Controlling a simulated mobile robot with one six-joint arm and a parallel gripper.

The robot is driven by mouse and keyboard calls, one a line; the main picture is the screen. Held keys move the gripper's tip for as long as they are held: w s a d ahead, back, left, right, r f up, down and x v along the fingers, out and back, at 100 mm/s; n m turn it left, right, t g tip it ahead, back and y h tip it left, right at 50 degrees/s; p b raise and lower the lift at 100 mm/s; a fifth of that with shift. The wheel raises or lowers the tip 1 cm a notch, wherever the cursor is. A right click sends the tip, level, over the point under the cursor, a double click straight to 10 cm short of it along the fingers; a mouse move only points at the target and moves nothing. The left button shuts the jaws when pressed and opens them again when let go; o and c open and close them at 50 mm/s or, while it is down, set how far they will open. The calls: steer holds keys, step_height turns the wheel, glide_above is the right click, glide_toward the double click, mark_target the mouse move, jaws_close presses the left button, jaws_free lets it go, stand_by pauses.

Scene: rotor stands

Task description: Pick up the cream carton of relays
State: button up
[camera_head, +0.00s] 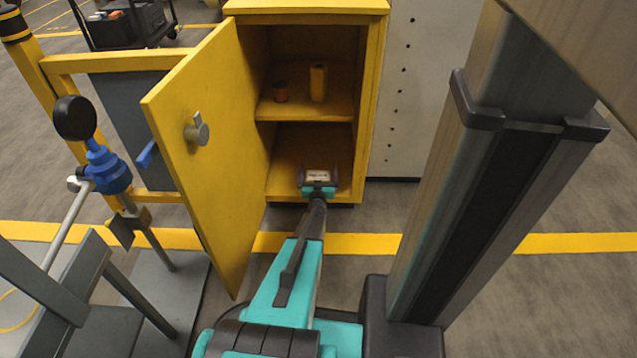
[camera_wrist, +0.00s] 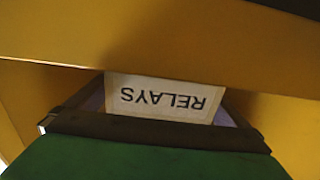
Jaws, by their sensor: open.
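The cream carton of relays (camera_head: 318,175) is on the lower level of the yellow cabinet, close to the front opening. In the wrist view its cream face (camera_wrist: 165,98) shows the word RELAYS upside down. My gripper (camera_head: 318,184) reaches into the lower compartment and is open, with a finger on either side of the carton. In the wrist view the gripper (camera_wrist: 160,115) covers the lower part of the carton. I cannot tell whether the fingers touch it.
The yellow cabinet (camera_head: 372,100) has its door (camera_head: 210,150) swung open to the left of my arm. A blue valve (camera_head: 108,170) on a metal pipe stands farther left.

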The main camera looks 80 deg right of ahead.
stand_by(0.4)
steer(key=c, duration=1.3)
steer(key=shift+r, duration=0.15)
steer(key=shift+r+p, duration=0.55)
steer(key=shift+r, duration=0.3)
step_height(320, 180, up, 2)
steer(key=shift+r+p, duration=0.15)
steer(key=shift+p, duration=0.5)
steer(key=a+p, duration=0.1)
steer(key=a, duration=0.4)
steer(key=w+a+p, duration=0.1)
steer(key=a, duration=0.4)
steer(key=w+a+p, duration=0.1)
steer(key=a, duration=0.5)
steer(key=shift+w+r+p, duration=0.15)
steer(key=shift+r+p, duration=0.2)
steer(key=shift+r, duration=0.05)
steer(key=shift+d, duration=0.1)
